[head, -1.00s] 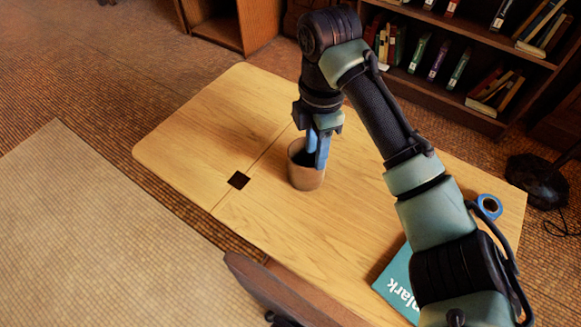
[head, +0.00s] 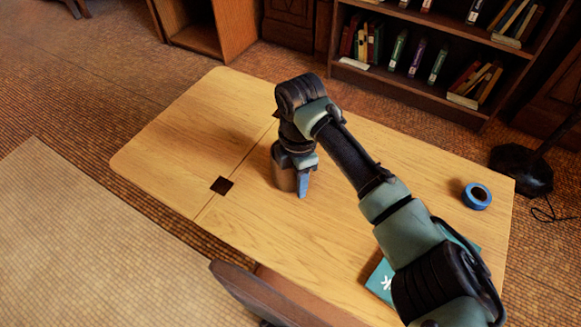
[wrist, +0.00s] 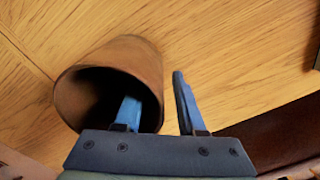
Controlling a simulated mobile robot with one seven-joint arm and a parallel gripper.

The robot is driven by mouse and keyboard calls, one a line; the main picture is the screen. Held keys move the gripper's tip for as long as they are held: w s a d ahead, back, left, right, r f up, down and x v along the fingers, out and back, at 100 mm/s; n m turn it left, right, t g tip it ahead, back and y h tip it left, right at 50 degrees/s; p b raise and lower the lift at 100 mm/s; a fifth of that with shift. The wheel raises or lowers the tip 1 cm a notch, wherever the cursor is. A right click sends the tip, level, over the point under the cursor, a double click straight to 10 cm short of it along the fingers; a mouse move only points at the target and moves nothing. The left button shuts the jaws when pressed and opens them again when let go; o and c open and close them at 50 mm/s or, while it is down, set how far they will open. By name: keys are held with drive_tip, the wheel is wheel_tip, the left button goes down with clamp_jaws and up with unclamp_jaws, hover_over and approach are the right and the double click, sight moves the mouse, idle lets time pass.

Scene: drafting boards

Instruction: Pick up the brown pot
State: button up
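The brown pot (head: 283,172) stands upright on the wooden table, just left of my gripper in the head view. In the wrist view the brown pot (wrist: 112,62) shows its open, dark mouth. My gripper (wrist: 155,88) is open astride the pot's wall. One blue finger is inside the mouth and the other is outside, to the right. A gap shows between the outer finger and the wall. In the head view only the outer blue finger of my gripper (head: 299,182) shows clearly; the inner one is hidden.
The table (head: 215,115) has a dark square inset (head: 222,186) left of the pot. A blue tape roll (head: 476,196) lies near the right edge. A teal book (head: 379,281) lies partly under my arm's outline. A chair (head: 262,292) stands at the front edge.

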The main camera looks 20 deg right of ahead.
clamp_jaws()
drive_tip(key=shift+r, duration=0.1)
idle(1.2)
